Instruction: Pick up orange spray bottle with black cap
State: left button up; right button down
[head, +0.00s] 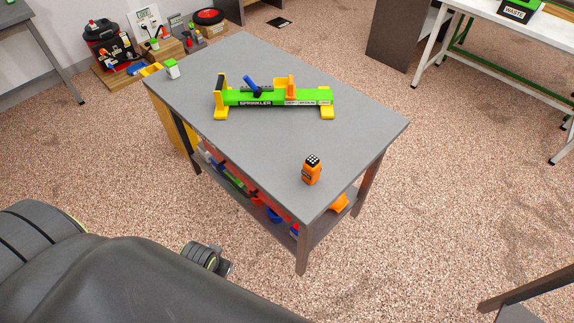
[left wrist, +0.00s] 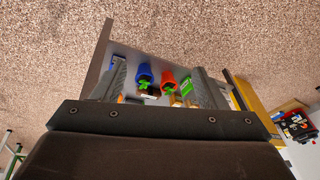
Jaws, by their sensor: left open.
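The orange spray bottle (head: 312,174) stands upright on the grey table (head: 250,165), near its front right corner. Its black cap has white dots on top. My left gripper (left wrist: 162,85) is open in the left wrist view, its two dark fingers spread with nothing held between them. Beyond the fingers are a blue item (left wrist: 145,72) and an orange-red item (left wrist: 168,77) with green parts. I cannot make out the spray bottle in that view. My right gripper is not in view.
A green and yellow sprinkler stand (head: 270,98) sits mid-table at the back. Several coloured items fill the shelf below. The tabletop around the bottle is clear. A white-legged table (head: 500,65) stands at upper right.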

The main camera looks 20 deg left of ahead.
pick_arm(q)
jog(key=w+d+r+p, duration=0.1)
jog(key=w+r, duration=0.2)
jog(key=r, duration=0.3)
jog(key=w+d+r+p, duration=0.1)
jog(key=w+r, duration=0.2)
jog(key=r, duration=0.4)
notch_tip(320, 180, up, 16)
jog(key=m+g+h, duration=0.2)
jog(key=m+g, duration=0.1)
jog(key=m, duration=0.1)
send_over(313, 159)
jog(key=shift+m, duration=0.3)
jog(key=f, duration=0.7)
jog(key=f+b, duration=0.1)
jog(key=f, duration=0.2)
jog(key=shift+w+a+f, duration=0.25)
jog(key=shift+f, duration=0.65)
jog(key=f, duration=0.2)
jog(key=f+p, duration=0.1)
jog(key=f, duration=0.1)
jog(key=shift+s+d, duration=0.2)
jog(key=shift+s, duration=0.15)
jog(key=shift+f, duration=0.55)
jog(key=c, duration=1.1)
